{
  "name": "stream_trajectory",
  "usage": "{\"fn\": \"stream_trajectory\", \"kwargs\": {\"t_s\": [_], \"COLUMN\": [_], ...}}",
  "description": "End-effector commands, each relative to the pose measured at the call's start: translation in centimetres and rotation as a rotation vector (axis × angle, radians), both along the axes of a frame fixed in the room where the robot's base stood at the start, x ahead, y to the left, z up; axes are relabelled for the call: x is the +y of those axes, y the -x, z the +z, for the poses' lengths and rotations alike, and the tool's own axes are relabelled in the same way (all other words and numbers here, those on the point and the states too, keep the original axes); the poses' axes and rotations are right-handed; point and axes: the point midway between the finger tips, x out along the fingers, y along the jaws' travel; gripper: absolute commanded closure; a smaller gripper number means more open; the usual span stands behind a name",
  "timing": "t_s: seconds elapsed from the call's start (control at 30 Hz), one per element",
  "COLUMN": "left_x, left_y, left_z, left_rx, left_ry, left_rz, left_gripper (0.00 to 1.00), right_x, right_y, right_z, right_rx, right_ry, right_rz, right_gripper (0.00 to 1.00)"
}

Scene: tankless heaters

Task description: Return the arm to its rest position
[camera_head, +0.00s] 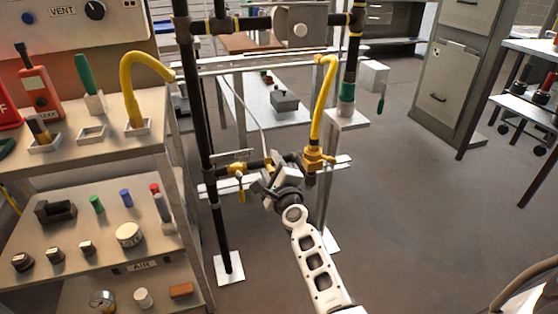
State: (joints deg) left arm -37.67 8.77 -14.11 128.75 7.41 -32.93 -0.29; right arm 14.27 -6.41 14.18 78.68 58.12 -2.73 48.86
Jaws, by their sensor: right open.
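My right arm (318,268) reaches up from the bottom edge, right of centre, towards a pipe rig. My right gripper (272,180) is at the rig's lower horizontal pipe, close to the yellow fittings. Its jaws are open. At this size I cannot tell whether the fingers touch the pipe. A yellow valve (238,172) sits just left of the gripper. A yellow hose (316,110) rises from a yellow fitting (315,158) just right of it. My left gripper is not in view.
The dark pipe frame (207,150) stands on white foot plates (229,269). A tool shelf (80,190) with several tools and parts fills the left. A grey cabinet (447,85) and a table (530,48) stand at the right. The floor (420,210) right of my arm is clear.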

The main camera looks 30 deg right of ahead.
Motion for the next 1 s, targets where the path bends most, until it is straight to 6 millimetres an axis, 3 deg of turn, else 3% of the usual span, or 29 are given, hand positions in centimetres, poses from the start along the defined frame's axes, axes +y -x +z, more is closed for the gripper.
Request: {"fn": "stream_trajectory", "kwargs": {"t_s": [0.63, 1.0], "left_x": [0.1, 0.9], "left_y": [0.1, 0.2], "left_z": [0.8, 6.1], "left_rx": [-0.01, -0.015], "left_ry": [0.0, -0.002], "left_rz": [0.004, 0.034], "left_gripper": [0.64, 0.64], "right_x": [0.4, 0.4], "right_y": [0.1, 0.1], "right_z": [0.4, 6.9], "right_rx": [0.001, 0.001], "right_ry": [0.001, 0.001], "right_rz": [0.003, 0.003], "right_gripper": [0.53, 0.53]}}
